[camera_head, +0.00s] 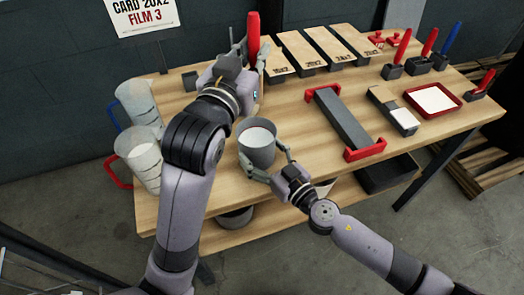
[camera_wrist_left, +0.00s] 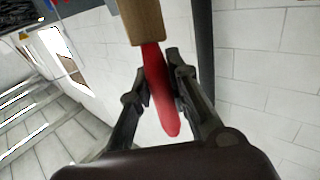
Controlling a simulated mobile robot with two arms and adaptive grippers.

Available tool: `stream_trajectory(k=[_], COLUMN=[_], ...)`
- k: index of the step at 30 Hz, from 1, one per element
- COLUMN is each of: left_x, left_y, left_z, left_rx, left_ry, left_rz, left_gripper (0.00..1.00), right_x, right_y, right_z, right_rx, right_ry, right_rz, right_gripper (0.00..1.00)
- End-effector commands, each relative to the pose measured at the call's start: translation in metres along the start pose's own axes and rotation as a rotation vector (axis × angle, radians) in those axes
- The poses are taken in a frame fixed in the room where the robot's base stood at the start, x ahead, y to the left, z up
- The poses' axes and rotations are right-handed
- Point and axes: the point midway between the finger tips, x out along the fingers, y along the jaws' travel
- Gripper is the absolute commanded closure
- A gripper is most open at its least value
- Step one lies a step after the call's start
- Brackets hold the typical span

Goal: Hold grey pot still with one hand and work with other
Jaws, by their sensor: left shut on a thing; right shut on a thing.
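The grey pot (camera_head: 257,145) stands upright near the table's front edge, with pale contents inside. My right gripper (camera_head: 270,166) is shut on the pot's near right side. My left gripper (camera_head: 252,70) is raised above the back left of the table, beyond the pot and apart from it. It is shut on a red-handled tool (camera_head: 253,38), whose red part stands nearly upright. In the left wrist view the red part (camera_wrist_left: 158,95) sits between the fingers, with a brown block-like piece (camera_wrist_left: 141,22) at its upper end. The tool's lower part is hidden in the head view.
Two clear jugs, one blue-handled (camera_head: 138,100) and one red-handled (camera_head: 140,155), stand at the left edge. Wooden-topped boxes (camera_head: 300,50) line the back. A dark bar with red ends (camera_head: 343,118), a red tray (camera_head: 433,99) and several handled tools in holders (camera_head: 392,71) lie right.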

Motion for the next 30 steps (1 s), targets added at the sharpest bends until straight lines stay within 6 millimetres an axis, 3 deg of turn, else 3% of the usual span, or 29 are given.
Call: stream_trajectory(k=[18, 30], left_x=[0.0000, 0.0002], left_y=[0.0000, -0.0002], left_z=[-0.0001, 0.0067], left_rx=[0.000, 0.000], left_ry=[0.000, -0.004], left_rz=[0.000, -0.001], left_gripper=[1.00, 1.00], right_x=[-0.0001, 0.0000], right_y=[0.0006, 0.0006], right_z=[0.0001, 0.0001], right_rx=[0.000, 0.000], right_ry=[0.000, 0.000], right_rz=[0.001, 0.001], right_gripper=[0.77, 0.77])
